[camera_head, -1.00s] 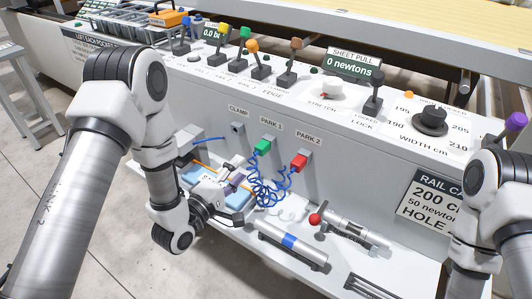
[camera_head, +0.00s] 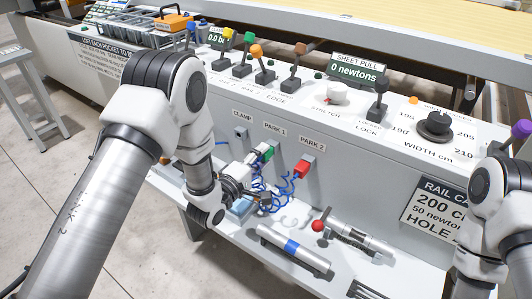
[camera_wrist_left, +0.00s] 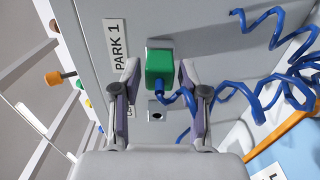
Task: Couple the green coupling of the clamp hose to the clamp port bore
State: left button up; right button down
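The green coupling (camera_head: 267,151) of the clamp hose sits at PARK 1, and its blue coiled hose (camera_head: 262,192) hangs below. In the left wrist view the green coupling (camera_wrist_left: 160,68) lies between the spread fingertips of my left gripper (camera_wrist_left: 160,75), with visible gaps on both sides. In the head view the left gripper (camera_head: 252,162) is close beside the coupling, partly covering it. The clamp port (camera_head: 240,133) is empty, left of PARK 1 under its CLAMP label; its dark bore (camera_wrist_left: 157,116) also shows in the left wrist view. My right gripper is out of view.
A red coupling (camera_head: 303,167) sits at PARK 2 to the right. A blue tray (camera_head: 240,207) is partly hidden by my left arm. Levers line the panel top.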

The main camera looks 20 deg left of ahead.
pick_arm(q)
grip_shut()
jog(key=shift+s, duration=0.15)
jog(key=shift+p+v, duration=0.35)
jog(key=shift+v, duration=1.3)
